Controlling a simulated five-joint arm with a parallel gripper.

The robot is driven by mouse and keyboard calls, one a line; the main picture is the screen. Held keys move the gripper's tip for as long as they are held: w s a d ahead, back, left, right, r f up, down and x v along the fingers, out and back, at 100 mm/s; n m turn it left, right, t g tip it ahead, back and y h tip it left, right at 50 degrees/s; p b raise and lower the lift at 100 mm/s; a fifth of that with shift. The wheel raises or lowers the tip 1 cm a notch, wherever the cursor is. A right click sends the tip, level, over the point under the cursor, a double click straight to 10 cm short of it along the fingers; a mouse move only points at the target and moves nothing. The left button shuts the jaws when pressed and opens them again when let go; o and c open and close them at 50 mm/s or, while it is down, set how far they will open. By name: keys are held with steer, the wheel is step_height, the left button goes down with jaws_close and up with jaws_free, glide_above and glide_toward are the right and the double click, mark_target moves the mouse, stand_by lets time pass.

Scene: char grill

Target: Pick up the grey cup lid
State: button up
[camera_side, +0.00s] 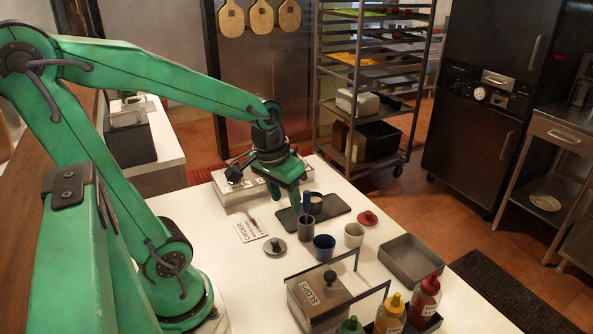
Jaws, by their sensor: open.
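The grey cup lid (275,247) is a round disc with a small knob, lying flat on the white table. My gripper (287,197) is open and empty, pointing down above the table. In the picture it is above and slightly right of the lid, apart from it. A dark grey cup (305,230) stands to the right of the lid, with a blue cup (324,248) and a white cup (354,236) nearby. A red lid (368,218) lies further right. The lid is not covered by anything.
A black tray (337,214) behind the cups bears a small cup and an upright blue piece. A card (250,228) lies left of the tray. A metal box (318,292) with a wire frame, a grey bin (411,260) and sauce bottles (425,298) stand in front and right.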

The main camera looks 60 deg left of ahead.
mark_target(275, 239)
steer(key=a+f+n+g, duration=0.1)
steer(key=a+f, duration=0.1)
steer(key=a+f+n, duration=0.1)
steer(key=f, duration=0.2)
steer(key=a+f+n+g, duration=0.1)
steer(key=a+f, duration=0.1)
steer(key=f, duration=0.1)
steer(key=shift+s+a+f+g+h, duration=0.2)
steer(key=shift+a+f+g+h, duration=0.05)
steer(key=shift+a+g+h, duration=0.05)
steer(key=shift+f, duration=1.3)
steer(key=shift+f, duration=2.6)
jaws_close()
